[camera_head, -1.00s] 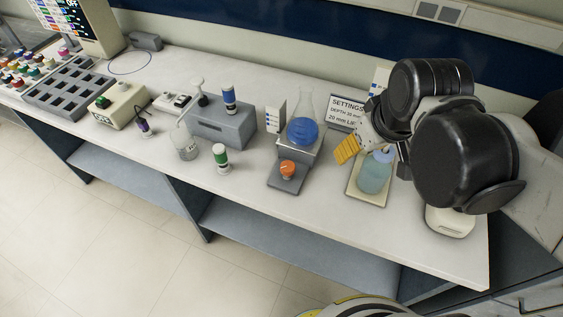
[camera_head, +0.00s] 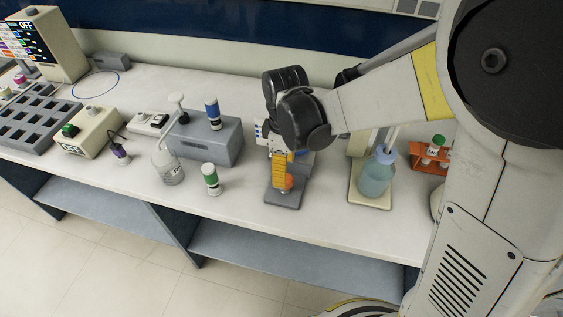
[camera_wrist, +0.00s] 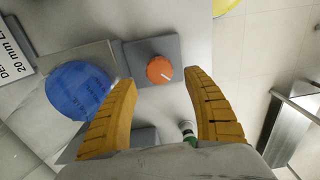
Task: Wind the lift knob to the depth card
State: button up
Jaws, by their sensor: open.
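The orange lift knob (camera_wrist: 160,69) with a white pointer mark sits on a grey base plate (camera_wrist: 137,51) in the wrist view. In the head view the knob (camera_head: 289,182) is partly covered by my yellow fingers. The depth card (camera_wrist: 14,62) shows in part at the wrist view's left edge, reading "20 mm".
A bottle of pale blue liquid (camera_head: 376,175) on a tray and an orange rack (camera_head: 430,158) are to the right. The bench's front edge is near.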

notch_tip(320, 180, down, 4)
jog(key=shift+f+b, duration=0.25)
jog(key=shift+b, duration=0.25)
jog(key=c, duration=1.2)
